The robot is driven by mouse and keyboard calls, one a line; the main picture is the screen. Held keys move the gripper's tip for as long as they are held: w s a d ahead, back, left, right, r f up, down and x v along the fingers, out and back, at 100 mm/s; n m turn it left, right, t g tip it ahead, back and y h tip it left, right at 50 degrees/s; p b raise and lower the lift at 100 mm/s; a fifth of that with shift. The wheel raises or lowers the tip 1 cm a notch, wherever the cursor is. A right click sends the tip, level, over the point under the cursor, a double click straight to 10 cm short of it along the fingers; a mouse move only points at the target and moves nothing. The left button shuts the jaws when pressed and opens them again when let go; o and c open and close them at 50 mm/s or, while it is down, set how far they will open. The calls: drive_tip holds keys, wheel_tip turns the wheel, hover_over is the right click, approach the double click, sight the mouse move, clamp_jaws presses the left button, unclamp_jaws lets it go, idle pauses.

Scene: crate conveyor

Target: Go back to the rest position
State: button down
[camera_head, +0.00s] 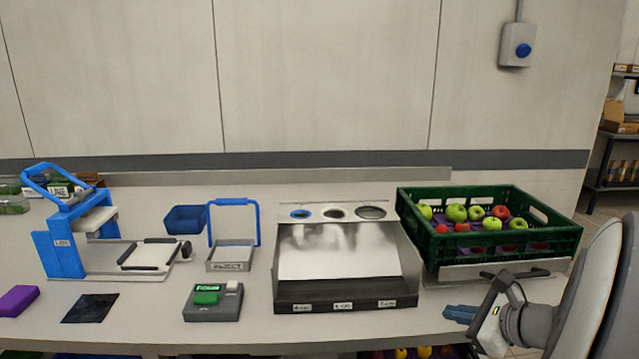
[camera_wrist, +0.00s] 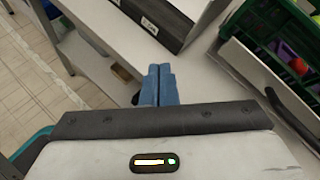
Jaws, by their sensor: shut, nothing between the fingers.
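My gripper (camera_head: 461,314) is at the right front of the table, in front of the green crate and just right of the metal sorting chute. Its blue fingers are shut together with nothing between them. The wrist view shows the closed fingertips (camera_wrist: 159,76) over the table's front edge. My arm comes in from the right side of the head view.
A green crate (camera_head: 500,250) of apples stands behind my gripper. The metal chute (camera_head: 340,255) is to its left. Further left are a button box (camera_head: 213,302), a reject tray (camera_head: 232,258), a blue bin (camera_head: 186,219) and a blue press (camera_head: 65,245). Floor shows beyond the edge.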

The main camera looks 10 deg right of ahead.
drive_tip(key=s+a+r+n+g+p, duration=0.1)
drive_tip(key=s+a+n+g+p, duration=0.35)
drive_tip(key=a+n, duration=0.75)
drive_tip(key=s+a+r+n+g+h+p, duration=0.1)
drive_tip(key=s+a+r+n+g+h, duration=0.1)
drive_tip(key=n, duration=0.5)
drive_tip(key=s+a+r+n+g+h+p, duration=0.1)
drive_tip(key=s+n+h, duration=0.2)
drive_tip(key=s+n, duration=0.2)
drive_tip(key=shift+s+a+r+n+g+h, duration=0.3)
drive_tip(key=shift+a+r+n+g, duration=0.1)
drive_tip(key=shift+n, duration=0.5)
